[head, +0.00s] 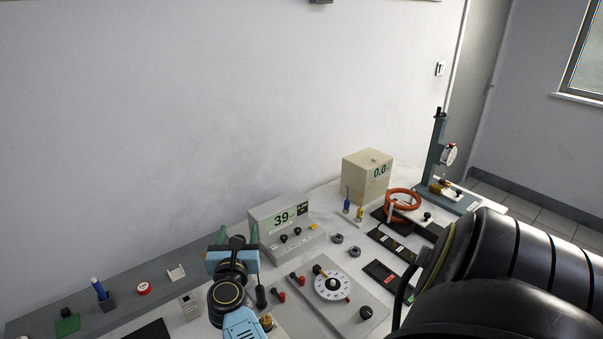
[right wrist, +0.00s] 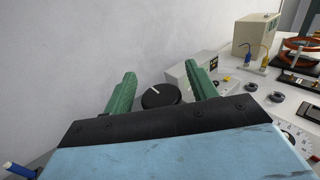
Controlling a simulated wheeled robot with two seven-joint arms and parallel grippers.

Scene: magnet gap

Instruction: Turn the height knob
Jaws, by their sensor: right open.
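A black round knob (right wrist: 161,96) with a white pointer line shows between my fingers in the right wrist view; I take it for the height knob, as no label is readable. In the head view a black knob top (head: 237,242) shows between the fingers. My right gripper (head: 238,233) is light blue with green fingers and stands open at the back edge of the bench. In the right wrist view the fingers (right wrist: 160,72) lie on either side of the knob, apparently apart from it. The knob's lower part is hidden by the gripper body. My left gripper is not in view.
A meter reading 39 (head: 282,219) stands just right of the gripper. A dial plate (head: 332,285), a beige box (head: 367,178), an orange coil (head: 403,199) and a gauge stand (head: 437,155) lie further right. A grey shelf (head: 130,300) with small items runs left. The wall is close behind.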

